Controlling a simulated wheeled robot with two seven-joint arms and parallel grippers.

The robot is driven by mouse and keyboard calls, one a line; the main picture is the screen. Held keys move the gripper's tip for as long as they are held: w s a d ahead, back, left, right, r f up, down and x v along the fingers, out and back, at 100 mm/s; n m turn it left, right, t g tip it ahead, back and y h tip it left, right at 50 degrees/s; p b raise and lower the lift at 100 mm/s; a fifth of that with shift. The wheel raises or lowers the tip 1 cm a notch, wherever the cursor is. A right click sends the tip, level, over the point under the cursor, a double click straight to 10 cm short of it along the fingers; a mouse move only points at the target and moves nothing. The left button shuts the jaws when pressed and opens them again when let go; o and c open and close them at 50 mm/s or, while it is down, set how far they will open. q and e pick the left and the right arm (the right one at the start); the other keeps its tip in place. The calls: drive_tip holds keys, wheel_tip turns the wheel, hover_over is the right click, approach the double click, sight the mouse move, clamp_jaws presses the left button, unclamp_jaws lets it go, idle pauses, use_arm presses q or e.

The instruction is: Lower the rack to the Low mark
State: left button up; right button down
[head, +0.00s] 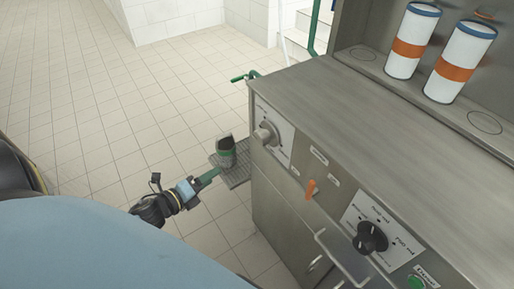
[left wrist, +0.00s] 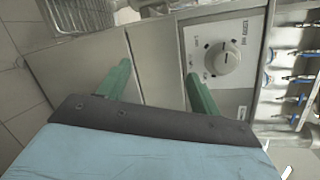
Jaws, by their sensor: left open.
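A pale grey round knob (head: 265,133) sits on a white labelled plate at the left end of the steel machine's front. In the left wrist view the knob (left wrist: 222,58) has a pointer line, with small lettering around it too blurred to read surely. A grey grid rack (head: 238,178) juts out low at the machine's left side; a wire grid (left wrist: 82,14) shows at the top left of the wrist view. My left gripper (head: 209,175) has green fingers, open and empty, left of the machine. In the wrist view the knob lies beyond the right-hand finger, apart from it. My right gripper is out of view.
The front also has an orange lever (head: 311,188), a black dial (head: 371,237) and a green button (head: 416,282). Two striped cylinders (head: 412,40) stand on top. The tiled floor at left is clear.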

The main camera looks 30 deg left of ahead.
sight(257, 139)
use_arm(q)
drive_tip(key=w+d+r+m+t+h+b, duration=0.1)
drive_tip(key=d+r+m+h+b, duration=0.2)
drive_tip(key=r+m, duration=0.65)
drive_tip(key=shift+h, duration=0.7)
drive_tip(key=x, duration=0.4)
drive_tip(key=p+x, duration=0.1)
drive_tip(key=x, duration=0.3)
drive_tip(key=r+x, duration=0.1)
drive_tip(key=x, duration=0.3)
drive_tip(key=shift+w+d, duration=0.25)
drive_tip(key=shift+w, duration=0.1)
drive_tip(key=shift+w+d, duration=0.1)
drive_tip(key=shift+w, duration=0.2)
drive_tip(key=c, duration=0.9)
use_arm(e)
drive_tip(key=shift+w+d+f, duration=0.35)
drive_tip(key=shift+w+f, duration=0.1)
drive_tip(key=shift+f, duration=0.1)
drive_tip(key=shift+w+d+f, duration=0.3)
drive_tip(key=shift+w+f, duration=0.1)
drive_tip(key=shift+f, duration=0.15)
